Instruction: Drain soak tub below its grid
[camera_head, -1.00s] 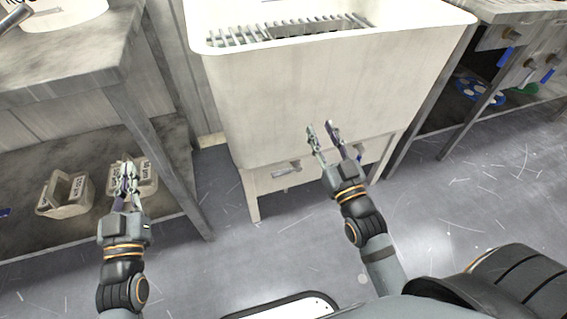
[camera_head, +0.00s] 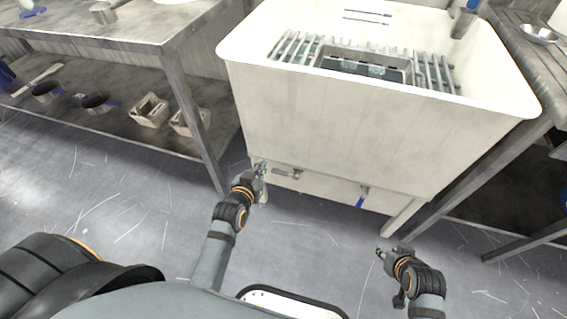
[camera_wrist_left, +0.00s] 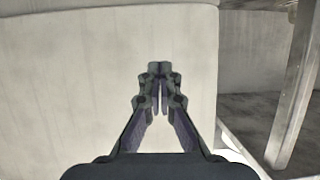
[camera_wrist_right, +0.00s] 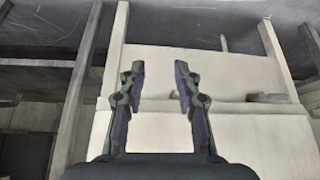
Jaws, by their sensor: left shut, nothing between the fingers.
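The soak tub (camera_head: 360,135) is a large pale basin on legs, with a barred grid (camera_head: 296,48) inside near its rim. A grey-handled tap (camera_head: 286,173) sits low on its front at the left, and a blue-handled tap (camera_head: 361,199) further right. My left gripper (camera_head: 261,167) is shut and empty, just left of the grey tap in the head view. In the left wrist view its closed fingers (camera_wrist_left: 159,72) are before the pale tub wall. My right gripper (camera_head: 380,253) is low at the right; in the right wrist view its fingers (camera_wrist_right: 160,75) are apart and empty. Whether water is in the tub is unclear.
A bench (camera_head: 150,40) with a lower shelf holding containers stands at left. Another bench (camera_head: 535,75) with a metal bowl (camera_head: 538,33) stands at right. Floor in front of the tub is open.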

